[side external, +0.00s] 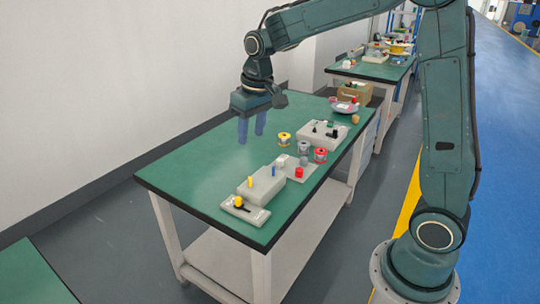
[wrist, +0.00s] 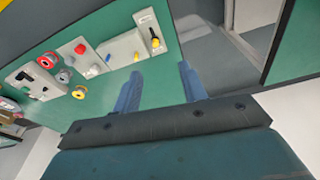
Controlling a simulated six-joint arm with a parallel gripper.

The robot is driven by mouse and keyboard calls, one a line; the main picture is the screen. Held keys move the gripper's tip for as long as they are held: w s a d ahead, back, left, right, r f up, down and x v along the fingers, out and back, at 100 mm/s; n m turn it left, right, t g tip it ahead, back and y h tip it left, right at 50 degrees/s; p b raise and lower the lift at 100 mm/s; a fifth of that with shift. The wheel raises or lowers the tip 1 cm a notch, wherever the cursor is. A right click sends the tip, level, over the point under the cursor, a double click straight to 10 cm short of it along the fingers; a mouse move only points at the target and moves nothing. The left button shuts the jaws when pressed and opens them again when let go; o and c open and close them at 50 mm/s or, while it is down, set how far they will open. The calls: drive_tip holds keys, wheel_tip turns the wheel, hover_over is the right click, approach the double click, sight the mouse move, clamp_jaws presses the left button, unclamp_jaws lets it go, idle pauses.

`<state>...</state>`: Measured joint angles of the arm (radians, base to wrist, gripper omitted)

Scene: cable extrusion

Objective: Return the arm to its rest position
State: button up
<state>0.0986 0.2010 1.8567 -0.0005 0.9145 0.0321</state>
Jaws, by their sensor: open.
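My gripper (side external: 252,129) hangs above the far left part of the green table (side external: 195,175), with its two blue fingers pointing down. In the wrist view my gripper (wrist: 159,85) shows its two blue fingers spread apart, with nothing between them. It is open and empty. My arm reaches over the table from the right. The fingers look apart from the table's objects.
A grey block with pegs (side external: 262,186), a switch plate (side external: 245,210), a plate with a red knob (side external: 299,172), several spools (side external: 284,139) and a light box (side external: 323,134) stand along the table's right side. The table's left part is bare. A white wall (side external: 100,90) runs behind.

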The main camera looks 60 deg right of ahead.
drive_tip(key=s+a+r+t, duration=0.1)
drive_tip(key=s+a+r, duration=0.1)
drive_tip(key=s, duration=1)
drive_tip(key=s+a+r+n+t, duration=0.1)
drive_tip(key=s+a+r+t, duration=0.1)
drive_tip(key=s, duration=1)
drive_tip(key=shift+s+r+t, duration=0.3)
drive_tip(key=shift+r, duration=0.15)
